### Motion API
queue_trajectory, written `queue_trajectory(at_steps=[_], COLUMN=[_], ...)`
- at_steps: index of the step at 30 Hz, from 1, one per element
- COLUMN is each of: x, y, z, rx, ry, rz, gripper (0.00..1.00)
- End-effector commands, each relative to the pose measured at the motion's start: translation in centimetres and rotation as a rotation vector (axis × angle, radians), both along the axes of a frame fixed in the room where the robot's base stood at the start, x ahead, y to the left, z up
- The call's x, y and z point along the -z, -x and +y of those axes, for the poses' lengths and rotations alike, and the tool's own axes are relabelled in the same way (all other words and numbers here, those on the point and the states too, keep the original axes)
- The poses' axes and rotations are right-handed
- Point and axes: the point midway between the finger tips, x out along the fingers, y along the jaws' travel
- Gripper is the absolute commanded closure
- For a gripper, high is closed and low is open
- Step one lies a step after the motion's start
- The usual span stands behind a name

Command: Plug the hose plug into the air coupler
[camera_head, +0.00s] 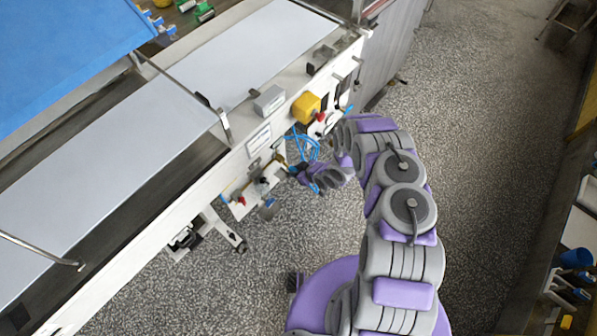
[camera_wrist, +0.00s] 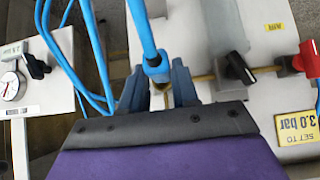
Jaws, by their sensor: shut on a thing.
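In the wrist view, my gripper (camera_wrist: 157,76) is shut on the hose plug (camera_wrist: 156,68), a blue piece at the end of a thick blue hose (camera_wrist: 141,25). The plug sits between the two dark fingers. A small brass-coloured part shows just below the plug; I cannot tell whether it is the plug's tip or the coupler. I cannot make out the air coupler clearly. In the head view, my gripper (camera_head: 297,170) is beside the machine's side panel, below the looped blue hose (camera_head: 304,146); the plug is too small to tell there.
A brass pipe (camera_wrist: 205,77) runs right to a black valve handle (camera_wrist: 240,68) and a red one (camera_wrist: 308,58). A yellow "3.0 bar" label (camera_wrist: 297,127) is below. A pressure gauge (camera_wrist: 11,87) is at left. Open speckled floor (camera_head: 480,110) lies right of the machine.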

Motion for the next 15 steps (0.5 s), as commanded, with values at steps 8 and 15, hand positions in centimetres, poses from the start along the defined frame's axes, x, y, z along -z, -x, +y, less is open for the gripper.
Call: queue_trajectory(at_steps=[8,15], x=[-0.03,0.01], y=[-0.39,-0.69], z=[0.42,0.93], rx=[0.0,0.0], ry=[-0.001,0.0], rz=[-0.001,0.0], gripper=[1.0,1.0])
